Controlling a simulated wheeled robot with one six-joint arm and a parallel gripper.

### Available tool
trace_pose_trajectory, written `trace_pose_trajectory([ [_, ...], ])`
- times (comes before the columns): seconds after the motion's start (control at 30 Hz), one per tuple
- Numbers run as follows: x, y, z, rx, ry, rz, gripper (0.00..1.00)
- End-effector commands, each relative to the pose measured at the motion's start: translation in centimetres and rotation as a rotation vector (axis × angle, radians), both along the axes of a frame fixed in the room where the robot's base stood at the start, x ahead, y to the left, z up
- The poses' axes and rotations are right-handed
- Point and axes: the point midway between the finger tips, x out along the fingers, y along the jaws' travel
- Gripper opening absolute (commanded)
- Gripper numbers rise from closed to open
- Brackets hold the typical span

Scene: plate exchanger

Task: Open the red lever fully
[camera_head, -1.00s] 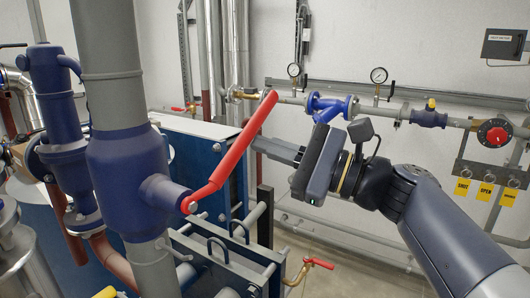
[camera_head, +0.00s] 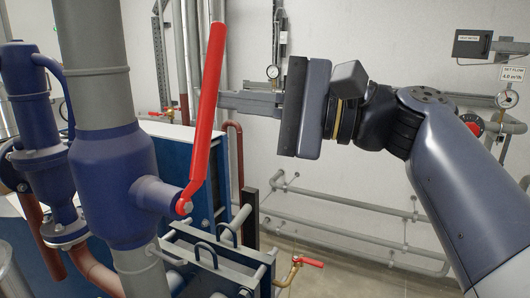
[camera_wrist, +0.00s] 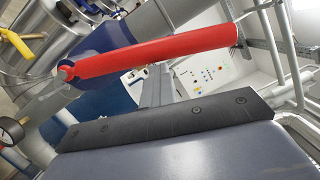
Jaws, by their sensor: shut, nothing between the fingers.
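The red lever (camera_head: 207,110) is a long handle pivoting on the side of a blue valve body (camera_head: 112,180) on a thick grey vertical pipe. It stands nearly upright, tilted slightly right at its top. My gripper (camera_head: 224,101) comes in from the right with its grey fingers shut and empty. The fingertips are at the lever's right edge, around its middle; whether they touch it I cannot tell. In the wrist view the lever (camera_wrist: 150,50) crosses above the shut gripper fingers (camera_wrist: 156,86), which end close to its lower edge.
A smaller red-handled brass valve (camera_head: 308,262) sits low, right of the blue plate exchanger (camera_head: 200,165). Grey wall pipes (camera_head: 340,200) run behind my arm. A second blue fitting (camera_head: 35,120) stands left of the valve. Space right of the lever is taken by my arm.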

Motion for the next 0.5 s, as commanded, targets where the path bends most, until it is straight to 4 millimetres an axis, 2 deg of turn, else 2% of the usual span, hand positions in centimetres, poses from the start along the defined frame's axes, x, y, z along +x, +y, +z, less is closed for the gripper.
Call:
trace_pose_trajectory([
  [0.03,-0.9,0.3,0.4,-0.012,-0.045,0.009,0.00],
  [0.2,-2.2,0.8,1.1,-0.058,-0.152,0.008,0.00],
  [0.5,-3.7,1.5,1.6,-0.106,-0.264,0.008,0.00],
])
